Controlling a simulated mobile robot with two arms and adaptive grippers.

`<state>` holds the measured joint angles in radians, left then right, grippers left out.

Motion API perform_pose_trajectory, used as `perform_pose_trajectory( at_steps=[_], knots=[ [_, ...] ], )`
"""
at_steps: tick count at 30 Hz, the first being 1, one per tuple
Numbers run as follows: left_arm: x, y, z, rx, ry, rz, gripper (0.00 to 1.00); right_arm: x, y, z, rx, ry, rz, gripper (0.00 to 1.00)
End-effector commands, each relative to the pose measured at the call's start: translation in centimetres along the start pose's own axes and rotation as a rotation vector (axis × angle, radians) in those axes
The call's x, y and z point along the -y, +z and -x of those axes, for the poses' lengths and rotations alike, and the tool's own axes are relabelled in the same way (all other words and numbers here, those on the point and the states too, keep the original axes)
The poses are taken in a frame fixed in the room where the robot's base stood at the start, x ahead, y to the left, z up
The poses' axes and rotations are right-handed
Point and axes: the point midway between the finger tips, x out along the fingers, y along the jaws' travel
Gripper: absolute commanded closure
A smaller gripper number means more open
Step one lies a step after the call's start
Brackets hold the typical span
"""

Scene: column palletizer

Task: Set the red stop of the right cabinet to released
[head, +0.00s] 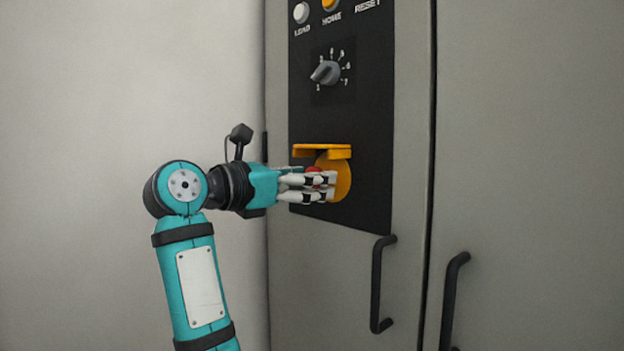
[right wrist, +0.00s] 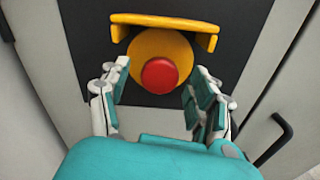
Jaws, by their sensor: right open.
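The red stop (right wrist: 160,76) is a round red button on a yellow disc (right wrist: 147,52), under a yellow guard (head: 322,150) on the cabinet's black panel. In the head view the red stop (head: 314,176) is partly hidden behind my right gripper's fingers. My right gripper (head: 325,187) is at the stop, coming from the left. In the right wrist view its fingers (right wrist: 155,95) are spread, one on each side of the red button, with a gap between them and it. Whether the button is pressed or released I cannot tell. My left gripper is not in view.
Above the stop are a grey rotary knob (head: 326,72), a white button (head: 301,12) and an orange button (head: 330,4). Dark door handles (head: 378,285) and (head: 452,300) stick out at the lower right. A plain pale wall (head: 120,90) is at left.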

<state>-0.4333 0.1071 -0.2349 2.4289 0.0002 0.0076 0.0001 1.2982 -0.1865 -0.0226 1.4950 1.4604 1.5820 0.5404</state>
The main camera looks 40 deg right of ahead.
Motion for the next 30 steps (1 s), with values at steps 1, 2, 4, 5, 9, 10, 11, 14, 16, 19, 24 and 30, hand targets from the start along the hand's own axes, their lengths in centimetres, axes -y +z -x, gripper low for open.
perform_pose_trajectory(
  at_steps=[1, 2, 4, 5, 9, 10, 11, 14, 16, 19, 24, 30],
  knots=[
    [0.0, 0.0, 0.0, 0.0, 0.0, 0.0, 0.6, -0.1, 0.0, 1.0, -0.001, 0.004, 0.001, 0.37],
    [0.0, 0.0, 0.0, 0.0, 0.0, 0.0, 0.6, -0.1, 0.0, 1.6, -0.001, 0.005, 0.001, 0.37],
    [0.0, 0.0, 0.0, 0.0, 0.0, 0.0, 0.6, -0.1, -0.1, 2.8, -0.001, 0.005, 0.002, 0.37],
    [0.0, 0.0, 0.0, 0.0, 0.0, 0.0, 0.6, -0.1, -0.1, 3.3, -0.002, 0.005, 0.002, 0.37],
    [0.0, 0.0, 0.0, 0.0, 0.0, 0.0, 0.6, -0.1, -0.1, 5.2, -0.002, 0.003, 0.001, 0.37],
    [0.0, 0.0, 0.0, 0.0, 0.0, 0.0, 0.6, -0.1, -0.1, 5.5, -0.001, 0.003, 0.001, 0.37],
    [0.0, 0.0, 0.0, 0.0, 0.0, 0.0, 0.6, -0.1, -0.1, 5.7, -0.001, 0.003, 0.001, 0.37],
    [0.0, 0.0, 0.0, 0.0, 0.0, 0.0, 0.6, 0.0, -0.1, 6.1, 0.0, 0.002, 0.0, 0.37],
    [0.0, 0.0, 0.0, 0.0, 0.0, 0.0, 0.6, 0.0, -0.1, 6.2, 0.0, 0.001, 0.0, 0.37],
    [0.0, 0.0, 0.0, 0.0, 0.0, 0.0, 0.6, 0.0, -0.1, 6.2, 0.0, 0.001, 0.0, 0.37],
    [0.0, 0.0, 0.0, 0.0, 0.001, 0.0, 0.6, 0.0, -0.1, 6.2, 0.0, 0.001, 0.0, 0.37],
    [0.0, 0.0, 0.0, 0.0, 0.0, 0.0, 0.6, 0.0, -0.1, 6.1, 0.0, 0.001, 0.0, 0.37]
  ],
)
